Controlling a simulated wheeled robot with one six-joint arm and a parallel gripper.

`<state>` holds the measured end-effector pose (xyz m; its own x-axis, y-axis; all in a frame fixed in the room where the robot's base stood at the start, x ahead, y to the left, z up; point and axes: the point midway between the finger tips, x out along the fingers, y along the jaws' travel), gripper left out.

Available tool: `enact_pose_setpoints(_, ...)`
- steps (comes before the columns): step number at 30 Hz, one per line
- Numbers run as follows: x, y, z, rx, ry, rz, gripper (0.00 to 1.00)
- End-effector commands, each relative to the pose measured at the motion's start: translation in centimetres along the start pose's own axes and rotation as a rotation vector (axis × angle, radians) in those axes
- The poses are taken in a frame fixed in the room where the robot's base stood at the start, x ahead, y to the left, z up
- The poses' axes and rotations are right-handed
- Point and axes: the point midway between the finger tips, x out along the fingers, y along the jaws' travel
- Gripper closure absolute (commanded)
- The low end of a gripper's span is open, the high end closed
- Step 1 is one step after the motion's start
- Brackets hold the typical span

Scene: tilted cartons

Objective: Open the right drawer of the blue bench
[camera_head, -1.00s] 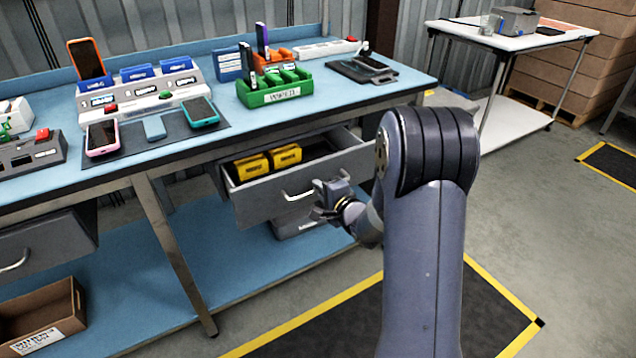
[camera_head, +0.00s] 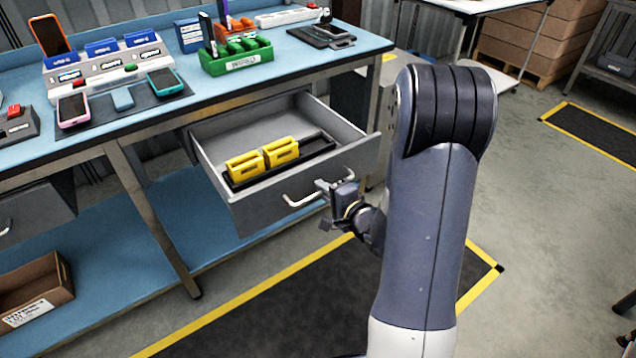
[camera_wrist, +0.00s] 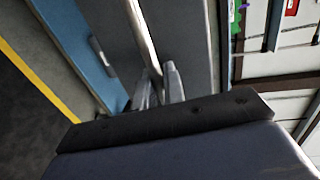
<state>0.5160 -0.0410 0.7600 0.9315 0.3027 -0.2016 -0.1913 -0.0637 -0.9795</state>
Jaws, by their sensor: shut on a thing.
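The right drawer (camera_head: 258,215) of the blue bench (camera_head: 120,128) is pulled well out in the head view. Two yellow items (camera_head: 263,157) stand in a black tray inside it, and the rest of its floor is bare. My gripper (camera_head: 326,190) is at the right end of the drawer's light handle (camera_head: 298,200). In the wrist view, the fingers (camera_wrist: 160,92) are closed around the handle bar (camera_wrist: 143,35), with the grey drawer front beyond. The fingertips are small and partly hidden in the head view.
Chargers, phones and a green rack (camera_head: 236,57) stand on the bench top. A cardboard box (camera_head: 35,290) sits on the lower shelf at left. A black floor mat (camera_head: 290,300) with yellow edges lies before the bench, clear. A white table stands at back right.

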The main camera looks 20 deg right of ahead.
Motion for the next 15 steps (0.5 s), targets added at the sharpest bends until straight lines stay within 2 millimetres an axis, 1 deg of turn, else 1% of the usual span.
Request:
enact_pose_setpoints(4,-0.34,0.11,-0.02,0.001,0.001,0.001,1.0)
enact_pose_setpoints(13,-0.33,0.12,-0.01,0.0,0.0,0.001,1.0)
enact_pose_setpoints(14,-0.33,0.12,-0.01,0.0,0.0,0.001,0.87)
enact_pose_setpoints(15,-0.33,0.11,-0.01,0.0,0.0,0.001,0.84)
